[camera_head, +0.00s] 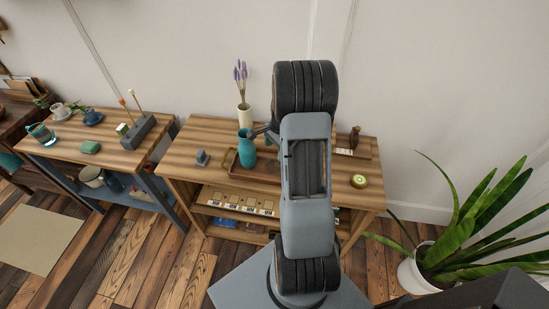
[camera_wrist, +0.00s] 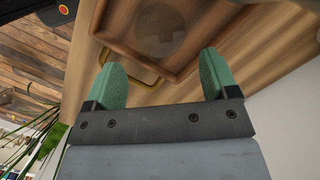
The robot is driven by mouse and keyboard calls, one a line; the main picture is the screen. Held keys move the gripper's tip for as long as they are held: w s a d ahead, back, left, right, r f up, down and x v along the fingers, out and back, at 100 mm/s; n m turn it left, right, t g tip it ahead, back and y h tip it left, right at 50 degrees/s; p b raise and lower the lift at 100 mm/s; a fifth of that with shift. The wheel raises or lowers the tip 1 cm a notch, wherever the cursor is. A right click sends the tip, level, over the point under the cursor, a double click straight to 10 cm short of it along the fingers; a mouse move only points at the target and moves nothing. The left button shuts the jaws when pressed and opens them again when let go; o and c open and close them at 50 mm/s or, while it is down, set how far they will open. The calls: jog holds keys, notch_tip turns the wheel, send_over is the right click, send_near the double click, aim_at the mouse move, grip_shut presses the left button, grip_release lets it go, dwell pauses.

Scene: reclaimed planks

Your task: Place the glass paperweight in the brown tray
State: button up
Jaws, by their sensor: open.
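The brown tray (camera_head: 236,178) lies on the middle wooden table, and my arm hides its right part. In the wrist view the brown tray (camera_wrist: 112,42) fills the upper middle, with a brass handle on its near rim. A clear, faint round thing (camera_wrist: 160,40), which looks like the glass paperweight, rests inside the tray. It is hidden behind my arm in the head view. My gripper (camera_wrist: 160,68) is open, with its green fingers apart and nothing between them. The fingertips point at the tray, short of the round thing in the picture. Their height above it is unclear.
A small round dish (camera_head: 359,181) sits at the table's right. A small grey-blue block (camera_head: 202,158) sits left. A potted plant (camera_head: 470,235) stands right.

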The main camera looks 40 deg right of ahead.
jog(key=s+a+r+n+t+h, duration=0.1)
jog(key=s+a+r+n, duration=0.1)
jog(key=a+r+n, duration=0.75)
jog(key=s+a+r+n+t, duration=0.2)
jog(key=s+a+r+n, duration=0.6)
jog(key=s+a, duration=0.3)
jog(key=shift+a+r+n+t+h, duration=0.2)
jog(key=shift+a+n+t+h, duration=0.15)
jog(key=shift+a+n, duration=0.4)
jog(key=shift+a, duration=0.1)
